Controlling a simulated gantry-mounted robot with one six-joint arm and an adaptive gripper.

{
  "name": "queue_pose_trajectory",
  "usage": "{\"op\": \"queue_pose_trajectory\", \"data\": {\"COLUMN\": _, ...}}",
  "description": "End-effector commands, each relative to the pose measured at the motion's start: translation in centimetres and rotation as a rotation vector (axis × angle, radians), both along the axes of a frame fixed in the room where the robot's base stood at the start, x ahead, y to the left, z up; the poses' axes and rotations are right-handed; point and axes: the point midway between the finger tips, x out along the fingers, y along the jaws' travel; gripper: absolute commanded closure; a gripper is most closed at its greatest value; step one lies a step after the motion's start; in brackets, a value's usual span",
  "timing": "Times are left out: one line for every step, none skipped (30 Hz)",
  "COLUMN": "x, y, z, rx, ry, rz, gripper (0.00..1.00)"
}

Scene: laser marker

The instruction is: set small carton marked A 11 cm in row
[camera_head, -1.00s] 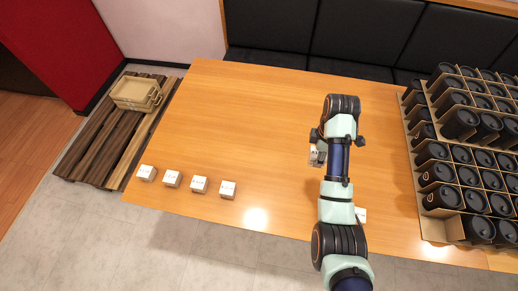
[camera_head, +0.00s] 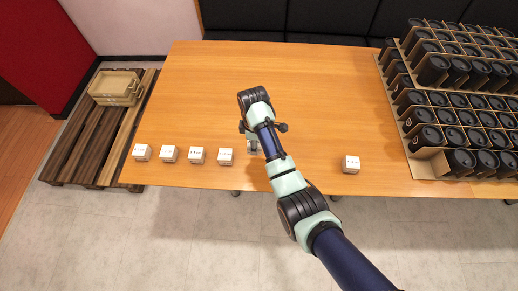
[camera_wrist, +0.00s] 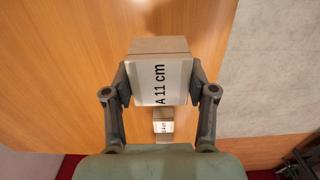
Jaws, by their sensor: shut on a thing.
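My gripper (camera_wrist: 160,92) is shut on a small white carton marked A 11 cm (camera_wrist: 160,80), with one finger on each side of it. In the wrist view a smaller-looking carton (camera_wrist: 163,127) shows beyond the held one. Whether the held carton touches the table I cannot tell.
One more carton (camera_head: 351,164) stands alone near the front edge, right of my arm. A rack of black canisters (camera_head: 440,160) fills the table's right end. A beige crate (camera_head: 116,87) sits on a wooden pallet at the left. The table (camera_head: 210,90) behind the row is clear.

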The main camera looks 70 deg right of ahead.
Motion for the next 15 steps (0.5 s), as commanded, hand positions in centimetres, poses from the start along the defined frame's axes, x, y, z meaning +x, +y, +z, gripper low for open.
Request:
{"op": "queue_pose_trajectory", "data": {"x": -0.1, "y": 0.1, "z": -2.1, "rx": 0.003, "ry": 0.003, "rz": 0.000, "gripper": 0.80}}
{"op": "queue_pose_trajectory", "data": {"x": -0.1, "y": 0.1, "z": -2.9, "rx": 0.003, "ry": 0.002, "rz": 0.000, "gripper": 0.80}}
{"op": "queue_pose_trajectory", "data": {"x": 0.0, "y": 0.1, "z": -3.9, "rx": 0.003, "ry": 0.002, "rz": 0.000, "gripper": 0.80}}
{"op": "queue_pose_trajectory", "data": {"x": 0.0, "y": 0.1, "z": -4.5, "rx": 0.003, "ry": 0.002, "rz": 0.000, "gripper": 0.80}}
{"op": "queue_pose_trajectory", "data": {"x": 0.0, "y": 0.0, "z": -5.1, "rx": 0.002, "ry": 0.002, "rz": 0.000, "gripper": 0.80}}
{"op": "queue_pose_trajectory", "data": {"x": 0.0, "y": 0.0, "z": -5.6, "rx": 0.001, "ry": 0.001, "rz": 0.000, "gripper": 0.80}}
{"op": "queue_pose_trajectory", "data": {"x": 0.0, "y": 0.0, "z": -5.9, "rx": 0.001, "ry": 0.000, "rz": 0.001, "gripper": 0.80}}
{"op": "queue_pose_trajectory", "data": {"x": 0.0, "y": 0.0, "z": -6.1, "rx": 0.000, "ry": 0.000, "rz": 0.001, "gripper": 0.80}}
{"op": "queue_pose_trajectory", "data": {"x": 0.0, "y": 0.0, "z": -6.2, "rx": 0.000, "ry": 0.000, "rz": 0.001, "gripper": 0.80}}
{"op": "queue_pose_trajectory", "data": {"x": 0.0, "y": 0.0, "z": -6.3, "rx": -0.001, "ry": 0.000, "rz": 0.001, "gripper": 0.80}}
{"op": "queue_pose_trajectory", "data": {"x": 0.0, "y": 0.0, "z": -6.3, "rx": -0.001, "ry": 0.000, "rz": 0.001, "gripper": 0.80}}
{"op": "queue_pose_trajectory", "data": {"x": 0.0, "y": 0.0, "z": -6.3, "rx": -0.001, "ry": 0.000, "rz": 0.001, "gripper": 0.80}}
{"op": "queue_pose_trajectory", "data": {"x": 0.0, "y": 0.0, "z": -6.4, "rx": 0.000, "ry": 0.000, "rz": 0.001, "gripper": 0.80}}
{"op": "queue_pose_trajectory", "data": {"x": 0.0, "y": 0.0, "z": -6.7, "rx": 0.000, "ry": 0.000, "rz": 0.001, "gripper": 0.80}}
{"op": "queue_pose_trajectory", "data": {"x": 0.0, "y": 0.0, "z": -7.2, "rx": 0.001, "ry": 0.000, "rz": 0.001, "gripper": 0.80}}
